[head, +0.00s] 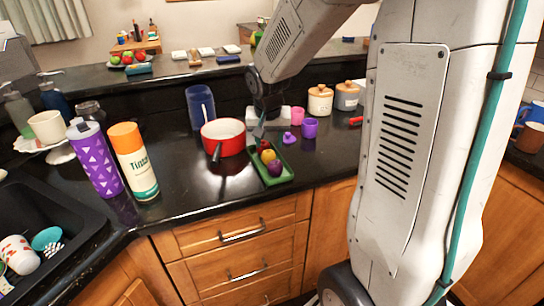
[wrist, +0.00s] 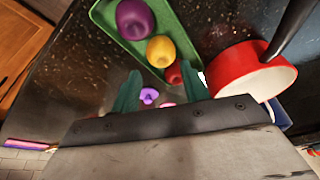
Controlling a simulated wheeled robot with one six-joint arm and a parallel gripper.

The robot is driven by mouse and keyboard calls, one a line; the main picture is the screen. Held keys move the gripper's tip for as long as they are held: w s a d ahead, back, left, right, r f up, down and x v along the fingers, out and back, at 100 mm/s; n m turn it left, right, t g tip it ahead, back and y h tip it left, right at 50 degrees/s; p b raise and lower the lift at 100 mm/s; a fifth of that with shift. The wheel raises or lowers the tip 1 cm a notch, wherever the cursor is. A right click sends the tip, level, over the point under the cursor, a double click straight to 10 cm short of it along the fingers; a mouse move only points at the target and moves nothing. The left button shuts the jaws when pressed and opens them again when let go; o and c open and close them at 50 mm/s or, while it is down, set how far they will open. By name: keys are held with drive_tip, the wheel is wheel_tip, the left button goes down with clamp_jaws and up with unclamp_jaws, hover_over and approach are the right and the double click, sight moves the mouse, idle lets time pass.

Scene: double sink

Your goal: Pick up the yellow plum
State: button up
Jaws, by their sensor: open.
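The yellow plum (head: 268,156) lies in a green tray (head: 287,174) on the black counter, between a purple fruit (head: 275,168) and a red fruit (head: 264,146). In the wrist view the yellow plum (wrist: 161,51) sits in the middle of the row, with the purple fruit (wrist: 135,19) above it and the red fruit (wrist: 174,73) below. My gripper (wrist: 163,88) is open, its two teal fingers apart, with nothing held between them. It is over the far end of the tray, near the red fruit. In the head view the arm partly hides the fingers.
A red pot (head: 223,137) with a handle stands just left of the tray. A purple lid-like piece (head: 289,138), a purple cup (head: 310,127) and a pink cup (head: 298,116) stand behind the tray.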

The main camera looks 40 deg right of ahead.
sight(269, 152)
drive_tip(key=x, duration=0.5)
drive_tip(key=shift+s+a+f, duration=0.15)
drive_tip(key=c, duration=0.6)
drive_tip(key=shift+c, duration=0.2)
